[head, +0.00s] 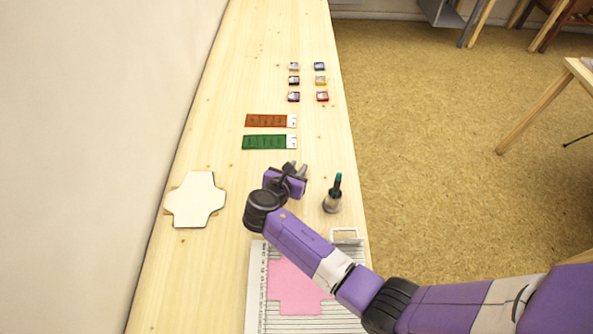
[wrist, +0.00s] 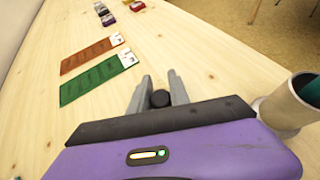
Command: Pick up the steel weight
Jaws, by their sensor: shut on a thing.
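My gripper (head: 297,170) is over the table in the middle of the head view, left of the bottle. In the wrist view my gripper (wrist: 159,84) has its two grey fingers on either side of a small dark round piece, the steel weight (wrist: 160,98), and is shut on it. Only the weight's dark round end shows there. In the head view I cannot make the weight out behind the fingers and wrist. I cannot tell whether it is clear of the tabletop.
Green (head: 264,142) and brown (head: 265,121) strips lie beyond, then several small inkpads (head: 294,97). A cream cross-shaped piece (head: 195,201) lies left. A pink sheet (head: 290,290) lies on a lined board in front.

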